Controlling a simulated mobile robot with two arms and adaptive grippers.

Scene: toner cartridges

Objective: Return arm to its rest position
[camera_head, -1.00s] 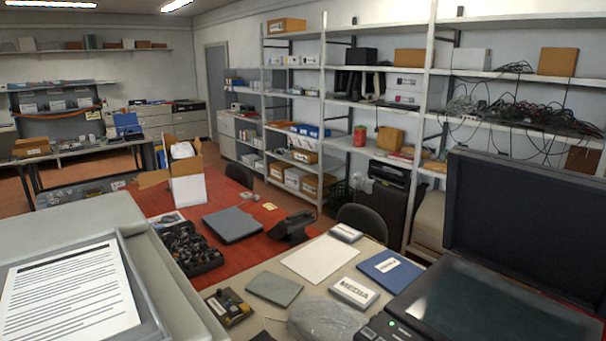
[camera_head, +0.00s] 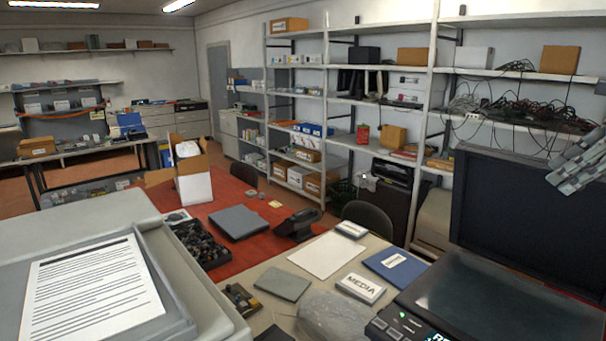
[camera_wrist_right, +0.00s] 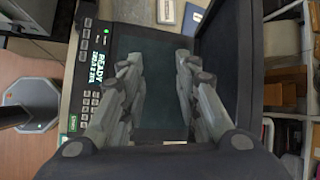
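My right gripper (camera_head: 572,170) shows at the right edge of the head view, in front of the raised dark scanner lid (camera_head: 510,215). In the right wrist view my right gripper (camera_wrist_right: 158,62) has its two grey fingers wide apart with nothing between them. Beyond the fingers lies the dark scanner glass (camera_wrist_right: 150,100); it also shows in the head view (camera_head: 490,305). The rest of the right arm is cut off by the frame. My left gripper is in neither view.
The scanner's control panel (camera_wrist_right: 97,75) has a lit display reading READY. A box marked MEDIA (camera_head: 360,288), a blue folder (camera_head: 397,262) and a plastic-wrapped item (camera_head: 333,318) lie left of the scanner. Shelves (camera_head: 475,75) stand behind the lid.

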